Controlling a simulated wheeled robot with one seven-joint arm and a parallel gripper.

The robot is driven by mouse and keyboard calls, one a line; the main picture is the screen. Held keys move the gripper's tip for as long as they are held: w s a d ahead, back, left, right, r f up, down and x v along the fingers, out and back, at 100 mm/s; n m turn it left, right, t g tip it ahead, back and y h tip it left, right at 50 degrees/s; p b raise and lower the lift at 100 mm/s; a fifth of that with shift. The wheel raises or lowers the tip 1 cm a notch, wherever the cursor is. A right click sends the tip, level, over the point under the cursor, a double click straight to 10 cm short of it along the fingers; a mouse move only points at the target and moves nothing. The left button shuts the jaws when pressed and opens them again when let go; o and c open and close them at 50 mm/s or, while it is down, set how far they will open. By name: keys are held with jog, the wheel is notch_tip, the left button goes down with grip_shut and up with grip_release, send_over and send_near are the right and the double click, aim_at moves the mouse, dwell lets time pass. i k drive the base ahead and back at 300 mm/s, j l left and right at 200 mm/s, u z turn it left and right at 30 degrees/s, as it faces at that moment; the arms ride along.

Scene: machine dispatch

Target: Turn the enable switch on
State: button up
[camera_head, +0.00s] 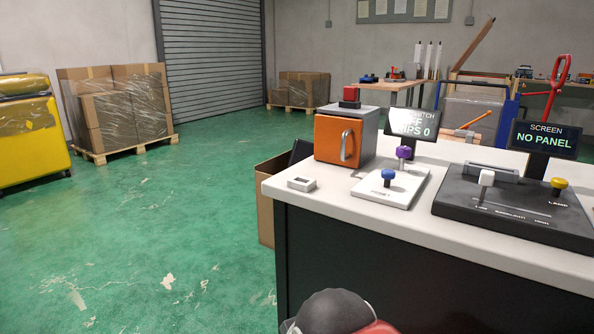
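A white panel (408,188) lies on the near part of the white counter. It carries a blue knob (388,175) and, behind that, a purple knob (403,152) on a short stem. The label near the blue knob is too small to read surely. Behind them a dark screen (411,124) shows partly washed-out text ending in "WITCH", "FF" and "IPS 0". I cannot read which control is the enable switch. My gripper's fingers are not in view; only a dark rounded part and a red part of my arm show at the bottom edge.
The white counter (450,238) also holds an orange-fronted box (330,138) with a red button (349,94), a small white device (302,184) and a black lever console (470,210). Another screen (544,138) reads "NO PANEL". Green floor (150,240) is open at left.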

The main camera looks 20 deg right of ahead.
aim_at(403, 152)
jog(key=z, duration=1.25)
